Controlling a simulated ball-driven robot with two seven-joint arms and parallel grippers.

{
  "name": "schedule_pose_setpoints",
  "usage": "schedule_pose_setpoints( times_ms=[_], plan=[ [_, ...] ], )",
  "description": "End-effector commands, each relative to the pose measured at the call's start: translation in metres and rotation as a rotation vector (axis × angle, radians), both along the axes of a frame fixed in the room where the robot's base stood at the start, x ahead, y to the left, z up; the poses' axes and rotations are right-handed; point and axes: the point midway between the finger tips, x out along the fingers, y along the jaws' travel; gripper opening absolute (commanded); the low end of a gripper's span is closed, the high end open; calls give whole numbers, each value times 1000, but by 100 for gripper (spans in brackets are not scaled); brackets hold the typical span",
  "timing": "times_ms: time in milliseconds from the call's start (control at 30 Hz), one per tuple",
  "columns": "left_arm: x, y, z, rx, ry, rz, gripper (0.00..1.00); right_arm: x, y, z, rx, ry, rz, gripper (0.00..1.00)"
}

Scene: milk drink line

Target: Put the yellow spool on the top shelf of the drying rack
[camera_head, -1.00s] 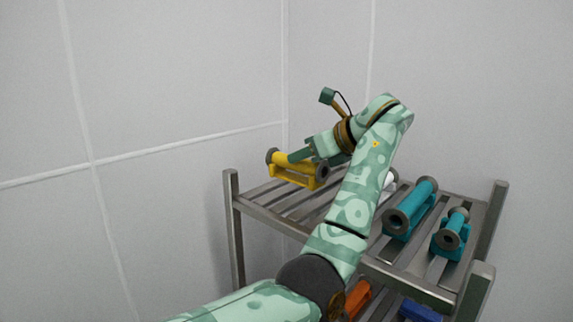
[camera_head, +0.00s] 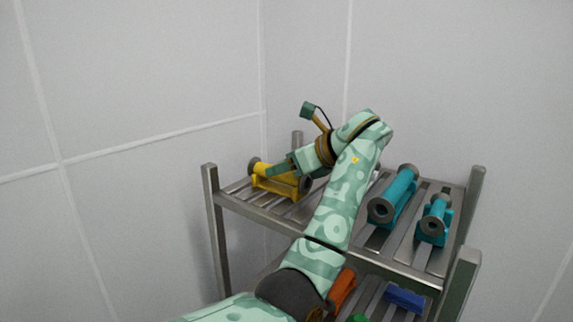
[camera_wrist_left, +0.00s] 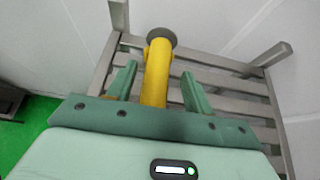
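The yellow spool (camera_head: 281,183), with dark grey end discs and a yellow cradle-like base, rests at the left end of the top shelf of the drying rack (camera_head: 240,206). In the left wrist view the yellow spool (camera_wrist_left: 156,75) lies over the shelf slats (camera_wrist_left: 222,82). My left gripper (camera_head: 285,168) is at the spool from above. Its two green fingers (camera_wrist_left: 157,85) stand on either side of the spool's barrel, with a visible gap on each side, so it looks open. The spool's near end is hidden by the gripper. My right gripper is not in view.
Two teal spools (camera_head: 393,195) (camera_head: 435,220) stand on the right part of the top shelf. An orange thing (camera_head: 341,290), a blue thing (camera_head: 405,299) and a green thing (camera_head: 357,318) are on the level below. Rack posts rise at the corners, with walls behind.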

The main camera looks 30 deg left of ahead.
Motion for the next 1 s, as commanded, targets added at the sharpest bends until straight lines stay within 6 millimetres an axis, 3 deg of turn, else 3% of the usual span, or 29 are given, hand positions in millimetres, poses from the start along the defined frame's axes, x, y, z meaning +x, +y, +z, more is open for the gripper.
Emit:
schedule_pose_setpoints(
  times_ms=[267, 700, 1000],
  plan=[
    [0, -4, 5, -1, -1, -2, 51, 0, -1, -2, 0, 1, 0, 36],
    [-6, -86, 49, -1, -1, -4, 51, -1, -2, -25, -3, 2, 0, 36],
    [-8, -105, 61, 1, 0, 1, 51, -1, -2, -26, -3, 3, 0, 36]
  ],
)
